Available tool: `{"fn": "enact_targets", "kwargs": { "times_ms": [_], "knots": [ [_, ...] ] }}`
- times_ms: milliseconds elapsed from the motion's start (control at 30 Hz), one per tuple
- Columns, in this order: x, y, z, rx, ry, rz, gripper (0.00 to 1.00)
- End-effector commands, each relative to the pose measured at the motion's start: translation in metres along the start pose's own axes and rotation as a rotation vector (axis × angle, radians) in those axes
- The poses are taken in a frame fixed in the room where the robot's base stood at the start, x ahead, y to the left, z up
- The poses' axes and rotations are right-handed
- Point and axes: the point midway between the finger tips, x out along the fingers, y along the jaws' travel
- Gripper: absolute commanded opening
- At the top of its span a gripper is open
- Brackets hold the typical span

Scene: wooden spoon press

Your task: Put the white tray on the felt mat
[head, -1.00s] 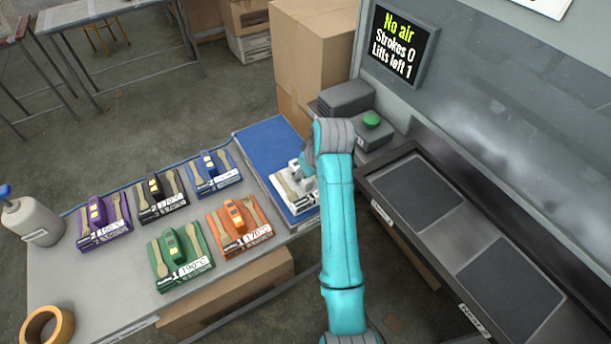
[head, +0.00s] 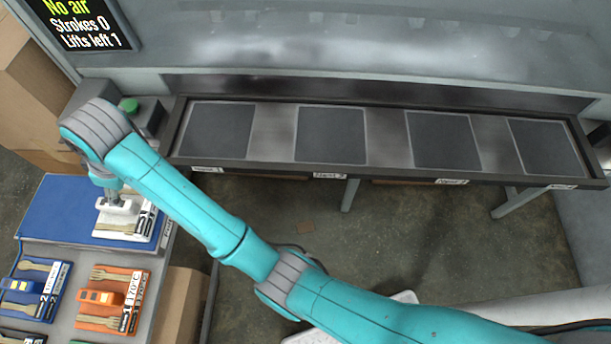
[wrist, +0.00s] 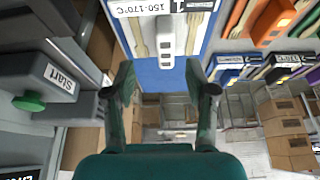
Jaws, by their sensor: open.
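The white tray (head: 125,228) lies flat on the blue mat (head: 55,212), near the mat's right front part, with wooden utensils and a label on it. Its pale handle block (wrist: 166,45) stands up in the middle, in line with the gap between my fingers in the wrist view. My gripper (head: 112,196) is open at the tray, with nothing held. In the wrist view my gripper (wrist: 164,80) has its fingers spread wide over the blue mat. My arm's wrist partly hides the tray's surroundings in the head view.
Orange (head: 110,300) and blue (head: 35,288) trays stand close in front of the mat. A green start button (head: 128,104) sits on a box behind my wrist. The press bed to the right holds several bare dark pads (head: 330,135). The display reads "No air", strokes 0, lifts left 1.

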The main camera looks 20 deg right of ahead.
Motion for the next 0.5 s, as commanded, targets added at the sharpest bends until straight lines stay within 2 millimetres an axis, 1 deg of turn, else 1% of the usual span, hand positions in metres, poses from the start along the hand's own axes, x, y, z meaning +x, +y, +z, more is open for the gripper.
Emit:
{"fn": "enact_targets", "kwargs": {
  "times_ms": [33, 67, 200, 367, 400, 467, 500],
  "knots": [
    [0.013, 0.005, 0.017, 0.024, 0.005, 0.009, 0.56],
    [0.019, 0.009, 0.025, 0.039, 0.014, 0.018, 0.56],
    [0.051, 0.024, 0.073, 0.115, 0.066, 0.065, 0.56],
    [0.076, 0.036, 0.127, 0.195, 0.121, 0.120, 0.56],
    [0.082, 0.038, 0.141, 0.215, 0.134, 0.135, 0.56],
    [0.088, 0.041, 0.163, 0.246, 0.156, 0.158, 0.56],
    [0.092, 0.042, 0.178, 0.266, 0.171, 0.174, 0.56]
  ]
}}
